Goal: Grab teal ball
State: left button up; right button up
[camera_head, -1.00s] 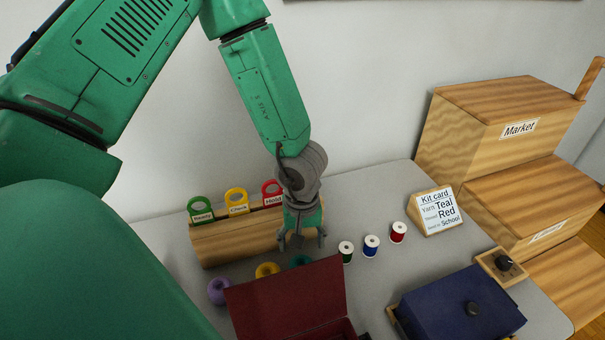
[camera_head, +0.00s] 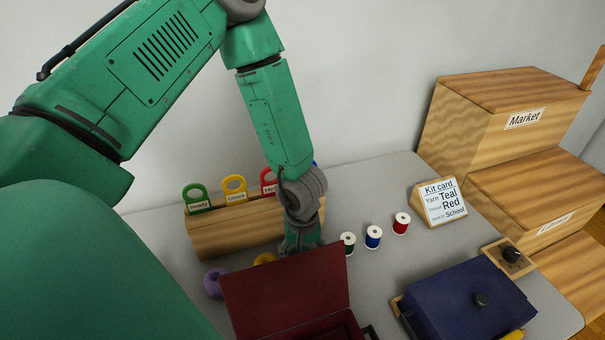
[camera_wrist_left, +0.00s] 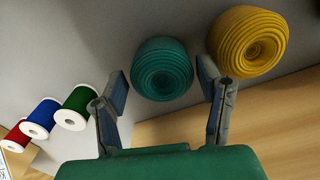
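The teal ball (camera_wrist_left: 162,69) is a ribbed yarn ball in the left wrist view, lying between and just beyond the fingertips of my left gripper (camera_wrist_left: 168,85). The gripper is open, with one finger on each side of the ball; I cannot tell whether either touches it. In the head view my left gripper (camera_head: 300,243) reaches down behind the raised dark red lid, which hides its fingertips and the teal ball. A yellow yarn ball (camera_wrist_left: 248,42) sits just right of the teal one in the wrist view. My right gripper is not in view.
A dark red box lid (camera_head: 285,290) stands in front of the gripper. A wooden rack (camera_head: 225,232) with coloured tags is behind. Green, blue (camera_head: 373,237) and red spools stand to the right. A purple ball (camera_head: 213,283) is left. A blue-lidded box (camera_head: 465,305) is front right.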

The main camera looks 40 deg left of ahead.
pick_arm(q)
jog(key=shift+a, duration=0.1)
jog(key=c, duration=0.7)
jog(key=shift+r, duration=0.1)
